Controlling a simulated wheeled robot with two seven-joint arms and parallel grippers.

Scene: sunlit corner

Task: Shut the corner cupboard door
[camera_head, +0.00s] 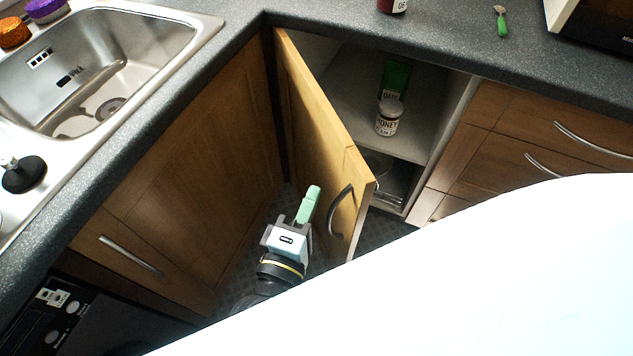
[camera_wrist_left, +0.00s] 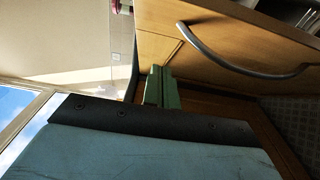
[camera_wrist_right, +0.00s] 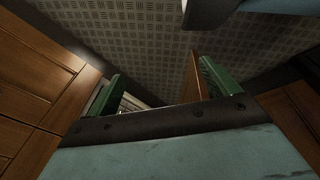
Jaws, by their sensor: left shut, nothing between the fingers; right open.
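The corner cupboard door (camera_head: 318,120) is wooden and stands ajar, swung out from the corner. Its curved metal handle (camera_head: 340,210) is on the outer face near the free edge. My left gripper (camera_head: 312,192), with green fingers, is shut and empty beside that outer face, just left of the handle. In the left wrist view the shut fingers (camera_wrist_left: 162,88) are close to the door panel, left of the handle (camera_wrist_left: 245,65); I cannot tell if they touch. My right gripper (camera_wrist_right: 158,88) is open, seen only in its wrist view, with a thin wooden panel beside its right finger.
The open cupboard holds a honey jar (camera_head: 388,118) and a green packet (camera_head: 396,78). The worktop (camera_head: 450,35) overhangs above. Drawers (camera_head: 540,130) stand at right; another wooden cupboard front (camera_head: 200,150) is at left, below the sink (camera_head: 110,60). My white body part covers the lower right.

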